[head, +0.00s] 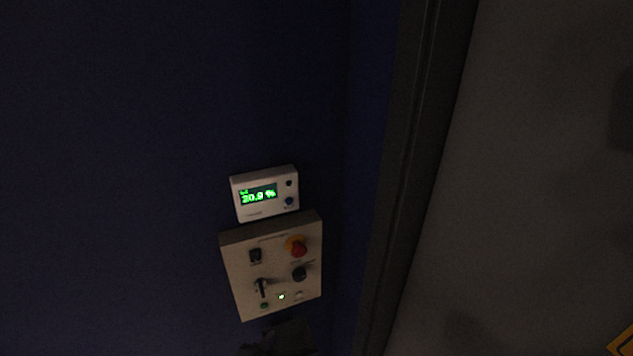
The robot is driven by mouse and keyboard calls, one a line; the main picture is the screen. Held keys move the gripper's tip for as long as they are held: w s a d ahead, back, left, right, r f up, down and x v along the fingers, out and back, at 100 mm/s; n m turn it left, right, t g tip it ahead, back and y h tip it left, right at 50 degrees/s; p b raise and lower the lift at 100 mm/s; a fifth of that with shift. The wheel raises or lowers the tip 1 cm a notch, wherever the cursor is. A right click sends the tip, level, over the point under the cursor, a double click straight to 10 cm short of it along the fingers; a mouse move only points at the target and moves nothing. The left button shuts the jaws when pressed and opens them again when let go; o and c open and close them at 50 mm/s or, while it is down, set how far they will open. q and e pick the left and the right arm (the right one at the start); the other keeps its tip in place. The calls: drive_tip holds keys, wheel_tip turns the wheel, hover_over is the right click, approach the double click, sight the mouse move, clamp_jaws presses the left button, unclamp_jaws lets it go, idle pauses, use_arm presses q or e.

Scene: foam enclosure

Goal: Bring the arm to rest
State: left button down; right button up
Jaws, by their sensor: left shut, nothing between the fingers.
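My left gripper (262,346) shows as a dark shape at the bottom edge of the head view, just below the control box (238,272). It is shut with nothing held. It is dim and partly cut off by the frame, so I cannot tell whether it touches anything. My right gripper is not in view.
The beige control box has a red and yellow button (298,246), dark knobs and a lit white lamp. A white display unit (265,193) with green digits sits above it on the dark blue wall (130,170). A dark frame edge (425,150) borders a grey surface (530,170).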

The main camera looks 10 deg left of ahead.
use_arm(q)
drive_tip(key=s+d+f+n+g+y, duration=0.1)
drive_tip(key=s+f, duration=0.1)
drive_tip(key=s, duration=0.5)
drive_tip(key=s+f+n+g, duration=0.1)
drive_tip(key=s+f, duration=0.1)
drive_tip(key=s, duration=0.6)
drive_tip(key=s+a+r+n+g+y, duration=0.2)
drive_tip(key=s+r+n+g, duration=0.3)
drive_tip(key=s, duration=0.4)
drive_tip(key=s+a+r+n+g+y, duration=0.1)
drive_tip(key=s+a+r+n+g, duration=0.25)
drive_tip(key=s+r+n, duration=0.35)
wheel_tip(320, 180, up, 14)
drive_tip(key=m+p, duration=0.1)
drive_tip(key=p, duration=1.5)
drive_tip(key=shift+s+d, duration=0.4)
drive_tip(key=shift+f+g, duration=0.1)
drive_tip(key=shift+g, duration=0.15)
